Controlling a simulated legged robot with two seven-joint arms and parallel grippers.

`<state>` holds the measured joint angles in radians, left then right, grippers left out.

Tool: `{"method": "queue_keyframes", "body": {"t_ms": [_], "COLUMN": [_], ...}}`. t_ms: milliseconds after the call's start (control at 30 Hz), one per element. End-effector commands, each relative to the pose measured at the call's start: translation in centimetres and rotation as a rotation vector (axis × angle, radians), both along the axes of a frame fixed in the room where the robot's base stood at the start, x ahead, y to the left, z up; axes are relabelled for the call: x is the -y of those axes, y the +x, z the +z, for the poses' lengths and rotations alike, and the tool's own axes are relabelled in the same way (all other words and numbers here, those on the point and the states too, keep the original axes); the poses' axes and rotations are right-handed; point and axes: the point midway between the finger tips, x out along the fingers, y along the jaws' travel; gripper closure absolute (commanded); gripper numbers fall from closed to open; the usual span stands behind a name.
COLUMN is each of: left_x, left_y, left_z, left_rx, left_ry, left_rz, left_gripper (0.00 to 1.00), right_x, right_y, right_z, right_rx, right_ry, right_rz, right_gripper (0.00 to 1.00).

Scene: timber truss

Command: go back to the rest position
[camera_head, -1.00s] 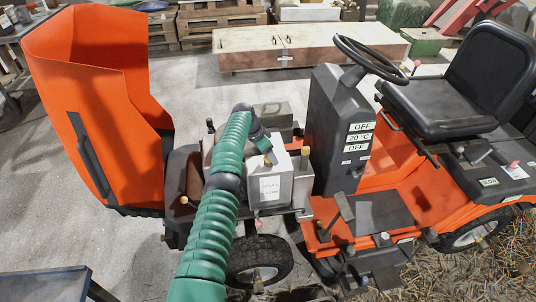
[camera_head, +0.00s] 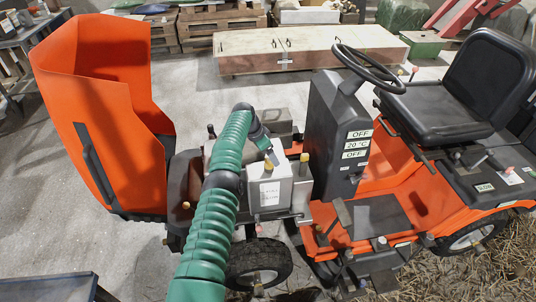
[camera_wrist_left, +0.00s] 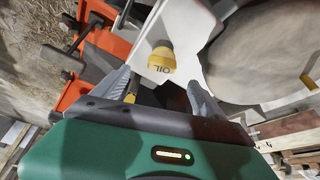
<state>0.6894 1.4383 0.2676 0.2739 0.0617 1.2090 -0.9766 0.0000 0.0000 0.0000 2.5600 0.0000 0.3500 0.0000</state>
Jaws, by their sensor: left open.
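My left arm, green and ribbed, rises from the bottom of the head view. Its gripper (camera_head: 270,156) is over the white box (camera_head: 270,193) in the tractor's engine bay. A yellow cap marked OIL (camera_wrist_left: 162,60) on a white part shows between and beyond the fingertips. I cannot tell whether the fingers touch it. My right gripper is not in view.
The orange tractor has its hood (camera_head: 105,110) raised at left, with a steering wheel (camera_head: 368,66) and black seat (camera_head: 440,90) at right. A front wheel (camera_head: 262,262) is below the arm. A long wooden crate (camera_head: 300,50) lies behind. Floor between crate and tractor is clear.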

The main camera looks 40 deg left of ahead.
Motion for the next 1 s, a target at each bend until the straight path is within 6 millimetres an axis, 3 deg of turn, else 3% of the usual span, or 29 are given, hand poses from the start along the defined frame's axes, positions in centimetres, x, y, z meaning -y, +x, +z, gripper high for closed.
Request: {"method": "queue_keyframes", "body": {"t_ms": [233,733,867,1000], "left_x": [0.0,0.3,3.1,9.3], "left_y": [0.0,0.2,1.5,2.8], "left_z": [2.1,2.2,3.8,6.7], "left_rx": [0.000,-0.001,-0.015,-0.051], "left_ry": [0.000,0.000,0.000,0.009], "left_rz": [0.000,-0.001,-0.009,-0.010], "left_gripper": [0.18,0.18,0.18,0.18], "right_x": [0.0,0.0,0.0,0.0], "right_y": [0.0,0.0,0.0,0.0], "right_z": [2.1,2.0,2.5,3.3], "right_rx": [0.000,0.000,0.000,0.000], "right_ry": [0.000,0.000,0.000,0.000], "right_rz": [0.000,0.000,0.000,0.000], "right_gripper": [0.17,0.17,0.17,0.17]}}
